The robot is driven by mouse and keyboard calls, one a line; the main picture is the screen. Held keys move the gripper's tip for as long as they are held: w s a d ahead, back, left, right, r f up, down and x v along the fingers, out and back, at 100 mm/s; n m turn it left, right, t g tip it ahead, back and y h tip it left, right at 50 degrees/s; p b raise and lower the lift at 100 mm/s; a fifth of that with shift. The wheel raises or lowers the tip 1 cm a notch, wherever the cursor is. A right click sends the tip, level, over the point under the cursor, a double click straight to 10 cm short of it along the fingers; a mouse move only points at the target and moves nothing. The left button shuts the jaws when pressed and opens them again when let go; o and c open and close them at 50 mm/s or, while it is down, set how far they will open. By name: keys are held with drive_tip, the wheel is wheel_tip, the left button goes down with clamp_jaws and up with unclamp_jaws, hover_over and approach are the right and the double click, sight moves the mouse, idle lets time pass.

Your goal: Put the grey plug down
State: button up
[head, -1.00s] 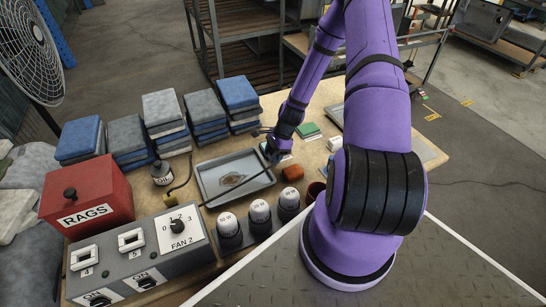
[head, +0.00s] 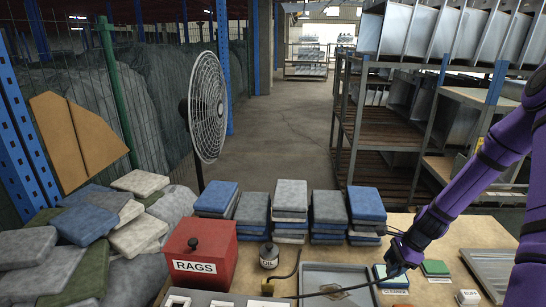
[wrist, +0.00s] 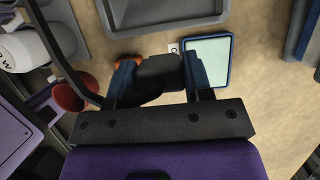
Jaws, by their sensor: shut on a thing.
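My gripper (head: 396,262) hangs over the workbench, near the right side of the metal tray. In the wrist view its two blue fingers (wrist: 161,80) are shut on the dark grey plug (wrist: 160,72), which sits between them above the bench. A black cable (wrist: 62,42) curves along the left of the wrist view. In the head view a dark cable (head: 335,290) runs left from the gripper across the tray. The plug itself is hard to make out in the head view.
The metal tray (head: 340,268) also shows in the wrist view (wrist: 165,20). Beside it are a pale green-topped pad (wrist: 207,60), an orange block (wrist: 127,59) and a red cup (wrist: 75,95).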

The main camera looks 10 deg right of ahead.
drive_tip(key=w+a+r+n+g+h, duration=0.2)
drive_tip(key=w+a+n, duration=0.3)
drive_tip(key=a+n, duration=0.3)
drive_tip(key=w+a+r+n+g+h, duration=0.2)
drive_tip(key=w+a+n, duration=0.3)
drive_tip(key=n, duration=0.7)
drive_tip(key=a+g, duration=0.1)
drive_tip(key=a, duration=0.1)
drive_tip(key=shift+w+a+n, duration=0.35)
drive_tip(key=shift+n, duration=0.05)
